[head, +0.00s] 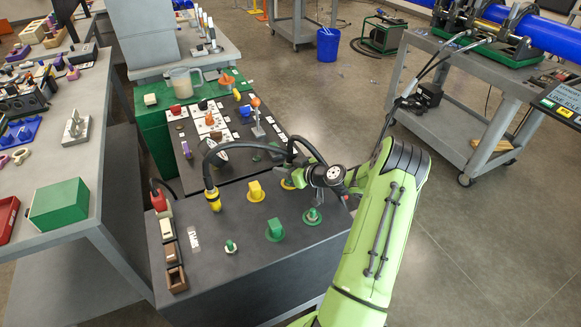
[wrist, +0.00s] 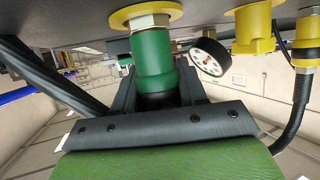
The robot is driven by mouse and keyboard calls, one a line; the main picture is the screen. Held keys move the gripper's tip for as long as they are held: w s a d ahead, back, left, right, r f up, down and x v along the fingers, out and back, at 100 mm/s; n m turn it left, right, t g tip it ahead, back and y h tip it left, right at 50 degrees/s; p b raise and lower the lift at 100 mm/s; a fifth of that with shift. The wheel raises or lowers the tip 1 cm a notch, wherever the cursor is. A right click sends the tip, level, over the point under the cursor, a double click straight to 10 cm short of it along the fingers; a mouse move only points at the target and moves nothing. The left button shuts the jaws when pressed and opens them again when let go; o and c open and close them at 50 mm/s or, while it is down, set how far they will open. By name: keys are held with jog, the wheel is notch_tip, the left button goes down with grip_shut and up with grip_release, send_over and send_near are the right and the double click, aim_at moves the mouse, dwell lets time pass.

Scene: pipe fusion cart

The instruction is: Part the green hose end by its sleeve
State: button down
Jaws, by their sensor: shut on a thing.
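The green sleeve (wrist: 152,55) of the hose end shows in the wrist view, next to a pale hex nut (wrist: 148,22) and a yellow ring (wrist: 146,11) on the dark panel. My gripper (wrist: 162,84) is shut on the green sleeve, one dark finger on each side of it. A black part shows between the fingers, behind the sleeve. In the head view my wrist stands at the cart top's right back, over a partly covered yellow ring (head: 287,184); my arm hides the sleeve and the fingertips there.
A pressure gauge (wrist: 209,57) and a yellow fitting (wrist: 254,30) sit close beside the sleeve. A yellow hose end (head: 213,199) with a black arching hose, a yellow block (head: 255,191), a green block (head: 274,230) and a green fitting (head: 313,215) stand on the cart top.

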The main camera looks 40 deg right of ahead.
aim_at(292, 154)
jog(key=shift+r+p, duration=1.25)
jog(key=shift+r, duration=1.7)
notch_tip(292, 154, up, 9)
jog(key=p, duration=0.4)
jog(key=shift+f, duration=0.1)
